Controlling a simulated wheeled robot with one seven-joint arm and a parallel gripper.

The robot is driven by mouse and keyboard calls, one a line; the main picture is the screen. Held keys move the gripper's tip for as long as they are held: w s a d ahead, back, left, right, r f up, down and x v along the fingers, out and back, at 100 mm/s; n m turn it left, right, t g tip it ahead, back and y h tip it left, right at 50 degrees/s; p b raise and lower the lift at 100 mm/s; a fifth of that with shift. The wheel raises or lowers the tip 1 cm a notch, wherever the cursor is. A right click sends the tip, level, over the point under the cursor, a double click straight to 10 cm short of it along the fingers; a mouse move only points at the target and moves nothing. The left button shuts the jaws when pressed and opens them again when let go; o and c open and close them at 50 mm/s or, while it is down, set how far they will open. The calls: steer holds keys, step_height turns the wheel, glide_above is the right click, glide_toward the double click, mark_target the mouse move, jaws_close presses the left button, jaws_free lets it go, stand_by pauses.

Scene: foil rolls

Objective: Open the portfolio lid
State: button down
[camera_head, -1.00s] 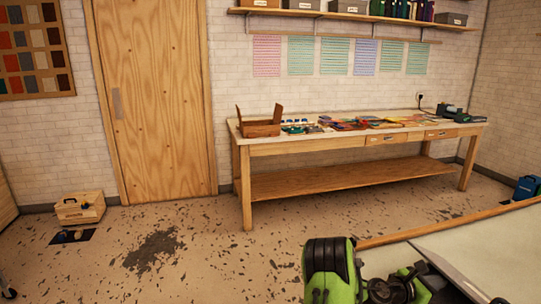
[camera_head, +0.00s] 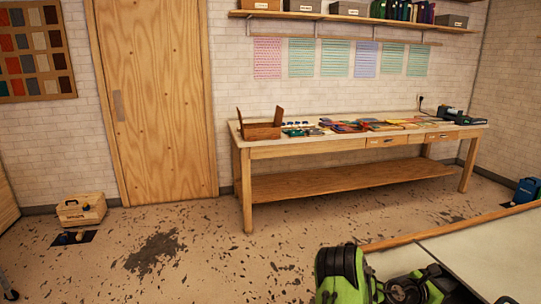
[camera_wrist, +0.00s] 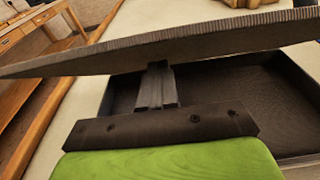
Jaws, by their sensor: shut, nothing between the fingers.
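The portfolio is a dark, shallow case in the wrist view. Its lid (camera_wrist: 170,45) is a grey-brown textured panel, raised at a slant across the upper picture. Below it the dark inside of the case (camera_wrist: 245,95) shows through the gap. My gripper (camera_wrist: 159,68) is shut and empty; its grey fingers reach under the lid, with the tips close to or against the underside. I cannot tell if they touch. The lid's hinge is not clear. In the head view neither the portfolio nor my gripper shows.
The case lies on a pale worktop (camera_wrist: 80,105) with a wooden edge (camera_wrist: 45,120). A wooden block-like thing (camera_wrist: 245,4) stands behind the lid. In the head view a long bench (camera_head: 345,145) stands along the wall, with an open wooden box (camera_head: 262,132) on it.

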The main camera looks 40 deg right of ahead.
steer(key=shift+r+p+x, duration=0.15)
steer(key=shift+p+x, duration=0.15)
steer(key=shift+x, duration=0.9)
steer(key=shift+r+p+x, duration=0.2)
steer(key=shift+p+x, duration=0.1)
steer(key=shift+x, duration=0.85)
steer(key=shift+r+x, duration=0.2)
steer(key=shift+x, duration=1.25)
steer(key=shift+r+b+x, duration=0.15)
steer(key=shift+b+x, duration=0.1)
steer(key=shift+x, duration=0.95)
steer(key=shift+r+b+x, duration=0.2)
steer(key=shift+b+x, duration=0.05)
steer(key=shift+x, duration=0.9)
steer(key=p+v, duration=0.5)
steer(key=v, duration=1.1)
steer(key=shift+r, duration=0.35)
steer(key=shift+w, duration=0.1)
